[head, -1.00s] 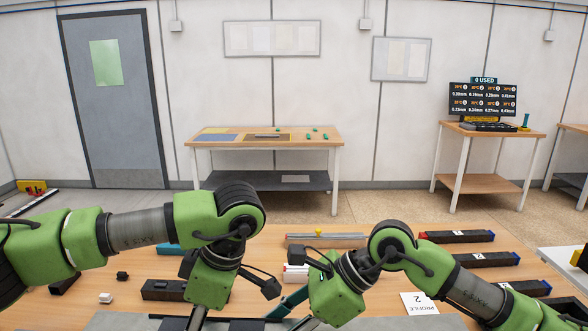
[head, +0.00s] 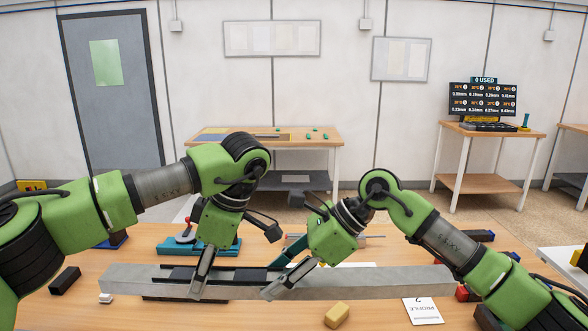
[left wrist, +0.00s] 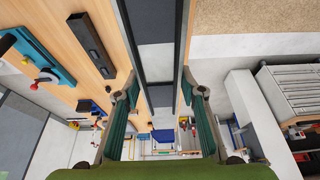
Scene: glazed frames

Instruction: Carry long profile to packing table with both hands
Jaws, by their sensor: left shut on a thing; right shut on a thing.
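The long grey profile (head: 380,279) lies level across the front of the head view, left to right above the wooden bench. My left gripper (head: 199,287) is shut on it left of its middle. My right gripper (head: 274,289) is shut on it near the middle. In the left wrist view the profile (left wrist: 155,62) runs between the fingers of my left gripper (left wrist: 158,104). Dark strips lie along the profile near my left gripper. Whether its underside clears the bench everywhere cannot be told. A table (head: 330,144), perhaps the packing table, stands against the back wall.
The wooden bench (head: 240,318) holds a teal fixture (head: 226,248), a yellow block (head: 337,315), a black block (head: 65,281) and a card marked PROFILE 2 (head: 423,311). A screen stand (head: 487,128) is at the back right. Floor shows beyond the bench.

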